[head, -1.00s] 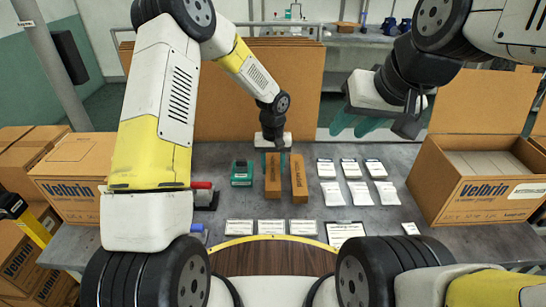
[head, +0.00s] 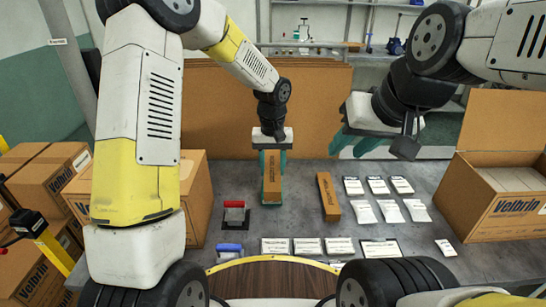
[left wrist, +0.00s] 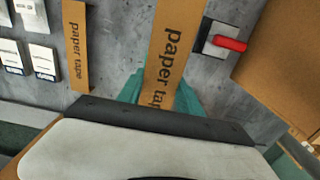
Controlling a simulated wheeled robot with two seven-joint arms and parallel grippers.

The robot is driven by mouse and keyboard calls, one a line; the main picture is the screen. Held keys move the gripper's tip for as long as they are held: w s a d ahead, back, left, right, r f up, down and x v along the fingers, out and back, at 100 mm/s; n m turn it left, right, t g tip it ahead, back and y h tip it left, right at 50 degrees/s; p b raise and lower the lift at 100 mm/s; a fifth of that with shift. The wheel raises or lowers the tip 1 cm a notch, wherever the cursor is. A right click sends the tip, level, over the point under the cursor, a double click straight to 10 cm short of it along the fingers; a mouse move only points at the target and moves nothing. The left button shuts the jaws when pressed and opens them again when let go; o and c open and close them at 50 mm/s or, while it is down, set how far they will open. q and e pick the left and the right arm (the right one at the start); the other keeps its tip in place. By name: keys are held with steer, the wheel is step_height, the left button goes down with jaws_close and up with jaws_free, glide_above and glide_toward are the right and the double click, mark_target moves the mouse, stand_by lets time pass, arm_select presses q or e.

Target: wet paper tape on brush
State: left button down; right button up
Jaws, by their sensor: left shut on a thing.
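My left gripper (head: 272,157) is shut on a brown strip labelled paper tape (head: 272,178), with a teal finger on each side. The left wrist view also shows this tape (left wrist: 165,50) between the fingers. Green edges show beside and below the tape in the head view. I cannot tell fingers from the green box there, nor whether tape and box touch. No brush can be made out. A second paper tape (head: 328,197) lies on the table to the right, also visible in the left wrist view (left wrist: 75,45). My right gripper (head: 357,143) is open and empty above the table's back right.
A red-handled tool (head: 234,212) and a blue-handled one (head: 230,249) lie at left. Several white packets (head: 390,210) lie at right and labelled cards (head: 308,246) along the front. An open Velbrin carton (head: 500,208) stands at far right, and closed cartons (head: 193,195) at left.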

arm_select(q)
steer(key=shift+a+f, duration=0.1)
steer(key=shift+f, duration=2.8)
steer(key=shift+f, duration=0.55)
steer(key=shift+w, duration=0.1)
steer(key=shift+w+r, duration=0.1)
steer(key=shift+w, duration=1.2)
steer(key=shift+w, duration=0.1)
steer(key=shift+w+f, duration=0.2)
steer(key=shift+w, duration=2.3)
steer(key=shift+s, duration=1.4)
